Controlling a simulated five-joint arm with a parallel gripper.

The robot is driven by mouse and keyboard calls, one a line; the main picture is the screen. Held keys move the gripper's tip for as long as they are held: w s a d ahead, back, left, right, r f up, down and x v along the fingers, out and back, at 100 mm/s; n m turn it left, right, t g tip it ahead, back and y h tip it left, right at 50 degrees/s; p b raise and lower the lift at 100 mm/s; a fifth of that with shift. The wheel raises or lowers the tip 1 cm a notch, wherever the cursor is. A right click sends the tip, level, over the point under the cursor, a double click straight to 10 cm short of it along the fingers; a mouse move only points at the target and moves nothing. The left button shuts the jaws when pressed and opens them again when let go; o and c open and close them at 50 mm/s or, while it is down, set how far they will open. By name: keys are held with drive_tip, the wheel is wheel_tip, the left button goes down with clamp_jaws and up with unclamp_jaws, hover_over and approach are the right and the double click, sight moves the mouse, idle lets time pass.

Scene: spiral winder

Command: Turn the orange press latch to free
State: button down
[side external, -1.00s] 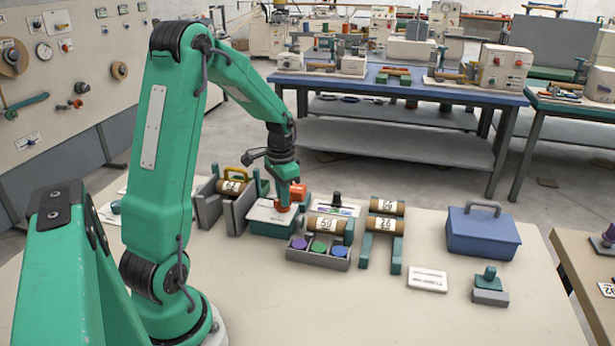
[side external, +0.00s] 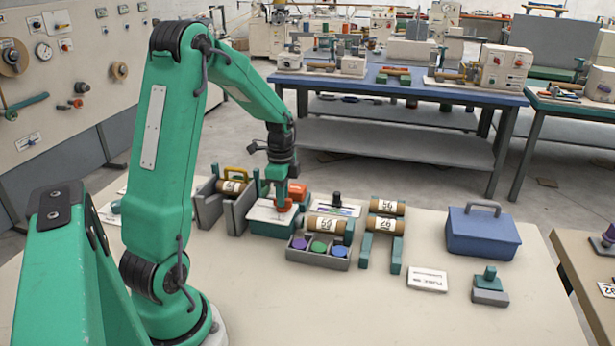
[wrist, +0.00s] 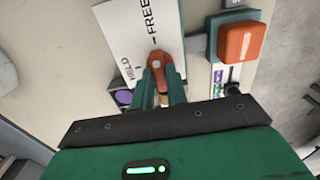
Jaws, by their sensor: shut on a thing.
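The orange press latch (wrist: 164,62) sits on a white plate (wrist: 128,30) marked FREE and HELD, on top of a green box (side external: 268,226). In the wrist view the latch's rounded end lies by the line at FREE, away from the HELD mark. My gripper (wrist: 164,84) is shut on the latch, with a finger on each side of it. In the side view my gripper (side external: 283,198) points straight down onto the orange latch (side external: 283,211). The fingers hide part of the latch.
An orange block (wrist: 240,42) stands close beside the latch. A tray of coloured discs (side external: 318,258), several rolls and a blue toolbox (side external: 483,230) are to the right.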

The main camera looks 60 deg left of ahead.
drive_tip(key=shift+r, duration=0.1)
idle(0.4)
drive_tip(key=c, duration=1.4)
unclamp_jaws()
drive_tip(key=shift+r, duration=3.9)
